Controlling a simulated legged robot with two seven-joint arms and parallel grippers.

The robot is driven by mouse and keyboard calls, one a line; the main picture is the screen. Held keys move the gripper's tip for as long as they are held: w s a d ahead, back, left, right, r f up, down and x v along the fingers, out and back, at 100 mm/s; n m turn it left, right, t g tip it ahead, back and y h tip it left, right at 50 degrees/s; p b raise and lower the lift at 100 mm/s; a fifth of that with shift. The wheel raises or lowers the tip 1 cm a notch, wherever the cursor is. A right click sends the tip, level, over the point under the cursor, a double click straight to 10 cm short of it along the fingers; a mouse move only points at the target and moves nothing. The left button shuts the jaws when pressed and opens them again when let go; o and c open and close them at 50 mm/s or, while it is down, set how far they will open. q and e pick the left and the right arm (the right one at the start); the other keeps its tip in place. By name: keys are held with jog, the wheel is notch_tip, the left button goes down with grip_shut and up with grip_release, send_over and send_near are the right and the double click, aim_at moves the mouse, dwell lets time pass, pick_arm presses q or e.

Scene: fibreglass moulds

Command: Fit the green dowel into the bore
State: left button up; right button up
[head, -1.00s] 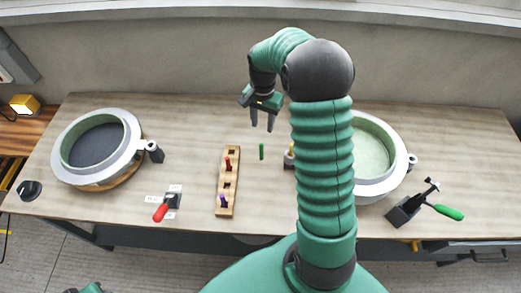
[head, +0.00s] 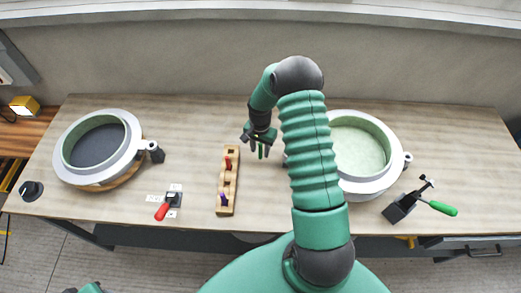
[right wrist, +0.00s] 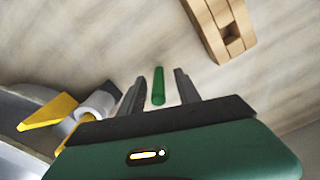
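The green dowel (head: 260,152) is on the table just right of the wooden block (head: 233,186), and it appears to stand upright. In the right wrist view the dowel (right wrist: 158,86) is between the fingers of my right gripper (right wrist: 158,92), with a gap on both sides. The right gripper (head: 259,151) is open and points down at the dowel in the head view. The block has square openings; a red peg (head: 228,163) and a purple peg (head: 224,199) are in it. An empty opening shows in the right wrist view of the block (right wrist: 222,22). My left gripper is out of view.
A round mould with a dark inside (head: 62,153) stands at left and one with a pale green inside (head: 388,181) at right, partly behind my arm. A red-handled clamp (head: 164,212) and a green-handled clamp (head: 437,207) are near the front edge. A yellow part (right wrist: 48,112) lies near the right gripper.

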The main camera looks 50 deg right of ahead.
jog(key=shift+a+r, duration=0.1)
jog(key=shift+a, duration=0.1)
jog(key=shift+c, duration=0.8)
jog(key=c, duration=0.5)
jog(key=shift+s+d, duration=0.1)
jog(key=shift+d, duration=0.1)
grip_shut()
jog(key=shift+r, duration=0.1)
